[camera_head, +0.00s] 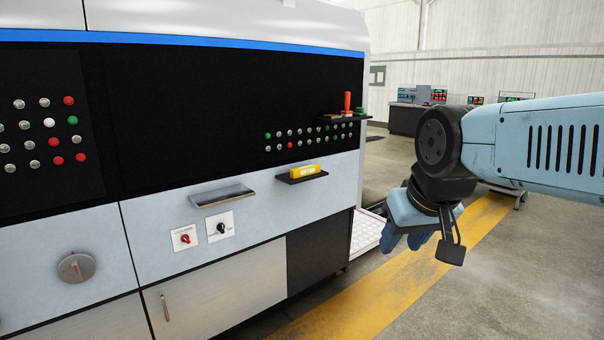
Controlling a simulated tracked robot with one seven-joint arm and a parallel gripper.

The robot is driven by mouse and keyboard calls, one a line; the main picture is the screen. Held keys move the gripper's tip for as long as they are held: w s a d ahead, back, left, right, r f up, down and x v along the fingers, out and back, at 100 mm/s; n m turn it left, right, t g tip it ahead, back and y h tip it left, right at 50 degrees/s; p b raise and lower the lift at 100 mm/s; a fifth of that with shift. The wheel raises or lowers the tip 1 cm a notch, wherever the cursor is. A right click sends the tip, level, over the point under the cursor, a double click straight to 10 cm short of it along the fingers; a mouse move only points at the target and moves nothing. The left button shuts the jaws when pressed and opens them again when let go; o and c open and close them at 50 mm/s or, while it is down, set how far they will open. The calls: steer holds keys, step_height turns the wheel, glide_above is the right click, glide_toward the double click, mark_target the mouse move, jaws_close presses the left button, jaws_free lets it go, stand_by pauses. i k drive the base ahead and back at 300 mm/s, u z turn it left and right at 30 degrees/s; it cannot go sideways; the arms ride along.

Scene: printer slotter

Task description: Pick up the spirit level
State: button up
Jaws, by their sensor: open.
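A small yellow block with dark markings, which looks like the spirit level (305,170), lies on a narrow black shelf (290,180) on the front of the printer machine. My gripper (418,240) hangs to the right of the shelf, lower in the picture and apart from the level.
The machine (230,225) fills the left, with buttons, a grey handle (221,195) and two switches. A red object (347,102) stands on a small upper ledge. Open floor with a yellow stripe (350,312) lies below my arm. Consoles (410,118) stand far back.

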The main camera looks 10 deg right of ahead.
mark_target(300, 172)
steer(key=z, duration=0.05)
steer(key=i, duration=1.5)
steer(key=z, duration=0.4)
steer(key=i, duration=0.9)
steer(key=z, duration=0.25)
